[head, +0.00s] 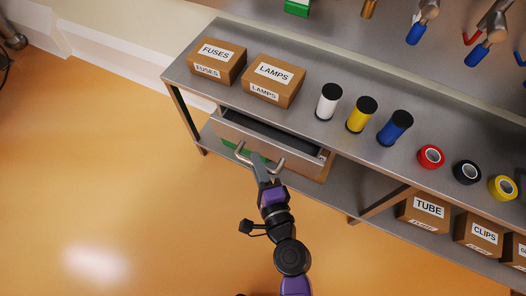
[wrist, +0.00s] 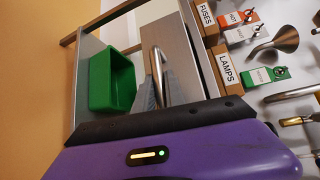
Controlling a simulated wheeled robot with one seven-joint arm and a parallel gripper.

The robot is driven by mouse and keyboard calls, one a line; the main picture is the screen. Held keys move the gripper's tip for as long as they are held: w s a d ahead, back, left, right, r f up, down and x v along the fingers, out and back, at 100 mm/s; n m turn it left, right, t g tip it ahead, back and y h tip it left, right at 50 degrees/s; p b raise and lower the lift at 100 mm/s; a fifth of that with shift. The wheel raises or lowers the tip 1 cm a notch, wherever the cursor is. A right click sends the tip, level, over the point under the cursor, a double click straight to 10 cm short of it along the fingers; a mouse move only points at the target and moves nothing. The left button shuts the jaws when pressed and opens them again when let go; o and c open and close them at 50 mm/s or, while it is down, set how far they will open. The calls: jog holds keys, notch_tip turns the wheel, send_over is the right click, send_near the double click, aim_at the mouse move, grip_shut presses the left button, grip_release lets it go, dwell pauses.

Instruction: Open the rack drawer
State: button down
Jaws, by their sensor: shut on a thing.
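The rack drawer (head: 255,137) is a grey metal drawer under the left part of the bench top, in the head view. It stands partly pulled out, with a dark interior showing. Its bar handle (head: 277,166) runs along the front; the handle also shows in the wrist view (wrist: 157,62). My gripper (head: 262,168) is at the handle, its fingers shut around the bar. In the wrist view my gripper (wrist: 157,95) has its grey fingers on both sides of the handle. The drawer's contents cannot be made out.
A green bin (wrist: 112,80) sits on the shelf below the drawer. Boxes marked FUSES (head: 216,62) and LAMPS (head: 273,80), several spools and tape rolls stand on the bench top (head: 315,135). A bench leg (head: 184,115) is at left. The orange floor (head: 100,180) is clear.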

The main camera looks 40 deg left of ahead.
jog(key=s+d, duration=0.2)
jog(key=s, duration=0.8)
jog(key=shift+s+d+b, duration=0.15)
jog(key=shift+d+b, duration=0.15)
jog(key=shift+b, duration=0.1)
jog(key=c, duration=1.4)
grip_release()
jog(key=b+v, duration=0.2)
jog(key=v, duration=0.5)
jog(key=shift+s+d, duration=0.15)
jog(key=shift+d, duration=0.15)
